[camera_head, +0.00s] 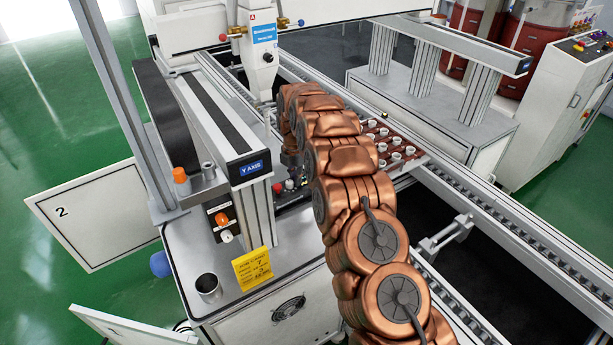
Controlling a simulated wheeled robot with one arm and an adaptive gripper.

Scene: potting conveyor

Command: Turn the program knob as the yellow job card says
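A small dark control box (222,222) at the table's left has an orange button and a white round control (227,236). Behind the Y AXIS post, a red button (290,184) shows beside dark parts. I cannot tell which control is the program knob. My gripper (291,163) is mostly hidden behind my copper-coloured arm, near the red button; its fingers cannot be made out.
The Y AXIS beam (219,130) and its post stand left of my arm. A dispensing head (257,50) hangs behind. A tray of small white-rimmed parts (412,153) lies right of my arm on the conveyor.

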